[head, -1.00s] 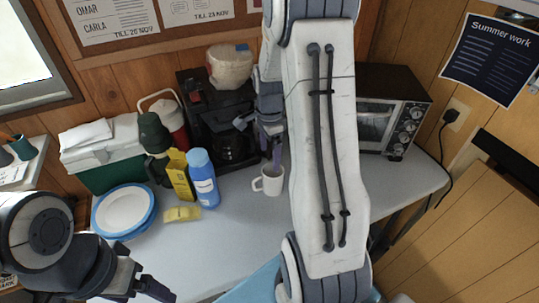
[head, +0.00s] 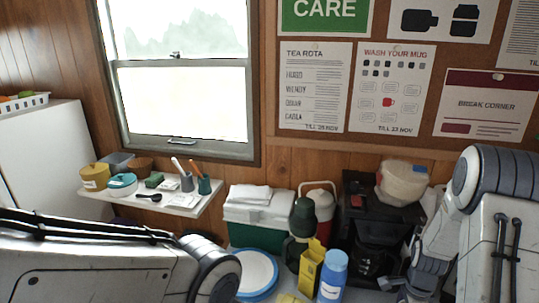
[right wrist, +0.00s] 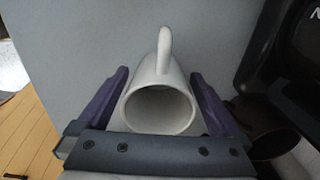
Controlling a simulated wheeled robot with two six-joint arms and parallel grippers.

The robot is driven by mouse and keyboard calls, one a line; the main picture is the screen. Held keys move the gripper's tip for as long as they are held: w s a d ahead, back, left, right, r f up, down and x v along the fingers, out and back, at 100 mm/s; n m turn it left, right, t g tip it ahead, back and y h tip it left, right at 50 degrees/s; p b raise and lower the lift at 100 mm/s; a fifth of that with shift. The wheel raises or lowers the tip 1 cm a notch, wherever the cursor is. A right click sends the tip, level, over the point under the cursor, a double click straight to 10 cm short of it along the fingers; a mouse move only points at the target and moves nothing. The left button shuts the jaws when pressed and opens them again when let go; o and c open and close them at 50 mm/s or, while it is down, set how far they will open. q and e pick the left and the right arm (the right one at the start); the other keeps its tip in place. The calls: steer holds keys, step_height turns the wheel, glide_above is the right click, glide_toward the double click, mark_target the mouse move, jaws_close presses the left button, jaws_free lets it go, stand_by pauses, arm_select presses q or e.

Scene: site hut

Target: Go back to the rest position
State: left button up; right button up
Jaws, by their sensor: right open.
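In the right wrist view a white mug (right wrist: 158,80) has its open mouth towards the camera and its handle pointing to the top of the picture. My right gripper (right wrist: 159,74) is open, with one purple finger on each side of the mug; I cannot tell if either finger touches it. In the head view my right arm comes in at the right, in front of the coffee maker (head: 365,210), and the mug is not in view there. My left arm crosses the lower left of the head view; its gripper is out of view.
Along the counter stand a green and white cool box (head: 262,213), a dark green flask (head: 303,218), a yellow carton (head: 311,268), a blue bottle (head: 332,278) and blue-rimmed plates (head: 256,272). A small shelf (head: 150,205) with pots is at the left.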

steer(key=shift+r, duration=1.5)
steer(key=shift+a, duration=0.15)
